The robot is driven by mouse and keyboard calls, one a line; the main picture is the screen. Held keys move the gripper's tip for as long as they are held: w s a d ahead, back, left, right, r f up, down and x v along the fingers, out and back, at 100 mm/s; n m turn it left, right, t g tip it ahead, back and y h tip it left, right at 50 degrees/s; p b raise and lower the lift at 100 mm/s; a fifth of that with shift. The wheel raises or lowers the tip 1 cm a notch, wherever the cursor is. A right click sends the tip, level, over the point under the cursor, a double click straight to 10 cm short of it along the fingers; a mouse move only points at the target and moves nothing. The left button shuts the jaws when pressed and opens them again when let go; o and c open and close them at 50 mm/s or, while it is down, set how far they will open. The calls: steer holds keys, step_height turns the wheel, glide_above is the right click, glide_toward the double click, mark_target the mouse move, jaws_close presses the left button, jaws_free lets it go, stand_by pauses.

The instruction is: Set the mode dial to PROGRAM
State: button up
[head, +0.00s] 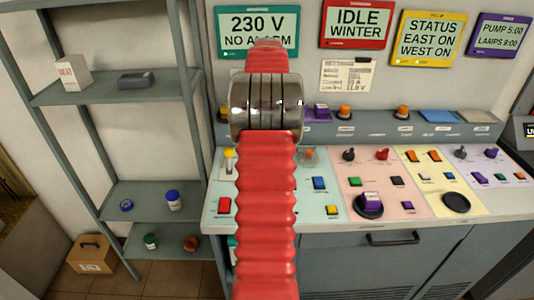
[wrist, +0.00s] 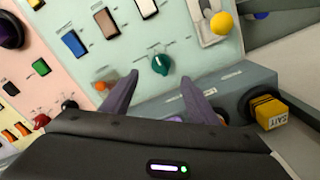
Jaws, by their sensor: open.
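A teal round dial (wrist: 160,65) with a pale pointer mark shows on the mint panel in the wrist view. My gripper (wrist: 160,79) is open and empty, with the dial framed between and beyond its two dark purple fingertips. I cannot tell how close they are to it. In the head view my red arm hides this dial and my gripper. A dark knob (head: 348,155) and a red knob (head: 382,154) stand on the pink panel. The knob labels are too small to read, so I cannot tell which is the mode dial. The red-framed screen (head: 356,23) reads IDLE WINTER.
A yellow-topped lever (head: 229,155) stands on the mint panel left of my arm. A blue switch (head: 320,183) and an orange knob (wrist: 101,86) are near the teal dial. Yellow (head: 428,176) and lilac panels lie to the right. Grey shelves (head: 115,88) stand at left.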

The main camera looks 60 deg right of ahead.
step_height(320, 180, down, 11)
steer(key=shift+r, duration=0.2)
stand_by(0.4)
steer(key=c, duration=1)
steer(key=shift+a, duration=0.25)
steer(key=shift+c, duration=0.2)
steer(key=shift+s+d, duration=0.15)
steer(key=shift+d, duration=0.15)
